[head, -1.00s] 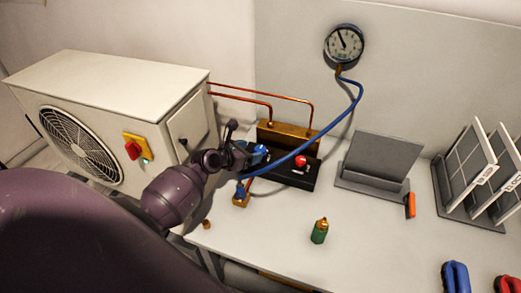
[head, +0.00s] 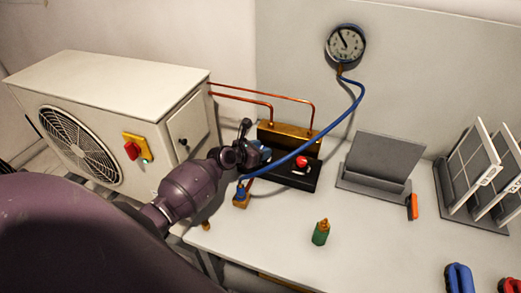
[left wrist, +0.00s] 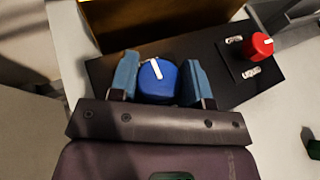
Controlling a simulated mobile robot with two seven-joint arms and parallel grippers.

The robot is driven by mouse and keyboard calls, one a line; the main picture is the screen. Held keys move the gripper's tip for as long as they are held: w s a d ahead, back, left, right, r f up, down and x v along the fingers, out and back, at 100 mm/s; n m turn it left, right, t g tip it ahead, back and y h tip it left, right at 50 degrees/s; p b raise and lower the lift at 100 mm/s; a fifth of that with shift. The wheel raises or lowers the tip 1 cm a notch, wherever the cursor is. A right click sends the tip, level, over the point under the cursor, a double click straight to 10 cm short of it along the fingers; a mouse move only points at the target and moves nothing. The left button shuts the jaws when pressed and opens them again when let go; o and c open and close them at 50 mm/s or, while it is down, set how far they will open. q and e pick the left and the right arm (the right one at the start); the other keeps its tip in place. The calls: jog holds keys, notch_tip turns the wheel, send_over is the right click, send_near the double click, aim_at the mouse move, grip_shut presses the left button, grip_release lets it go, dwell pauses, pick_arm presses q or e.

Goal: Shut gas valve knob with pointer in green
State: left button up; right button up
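A blue knob (left wrist: 160,84) with a white pointer stroke shows in the left wrist view on a black base (left wrist: 222,78). My left gripper (left wrist: 161,80) has its two blue-padded fingers on either side of this knob. In the head view my left gripper (head: 244,152) is at the left end of the black base and mostly hides the knob. A red knob (head: 302,162) with a white pointer stands farther right on the base, between small labels in the left wrist view. A round gauge (head: 345,43) hangs on the wall. My right gripper is not in view.
A blue hose (head: 318,140) runs from the gauge past the base, close to my gripper. Copper pipes (head: 275,95) lead to a white fan unit (head: 105,105) at left. A green bottle (head: 320,233) and grey stand (head: 375,170) are at right. The front table is mostly clear.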

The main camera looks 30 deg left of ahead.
pick_arm(q)
jog(key=shift+c, duration=1.1)
jog(key=shift+f, duration=0.1)
jog(key=shift+f+m+g+h+b, duration=0.1)
jog(key=shift+m+g+h+b, duration=0.4)
jog(key=shift+m+h+b, duration=0.65)
jog(key=m+g+h, duration=0.1)
jog(key=m+h, duration=0.1)
jog(key=shift+h, duration=0.35)
jog(key=shift+m+g+h+b, duration=0.3)
jog(key=shift+m+g+h, duration=0.1)
jog(key=shift+m, duration=0.25)
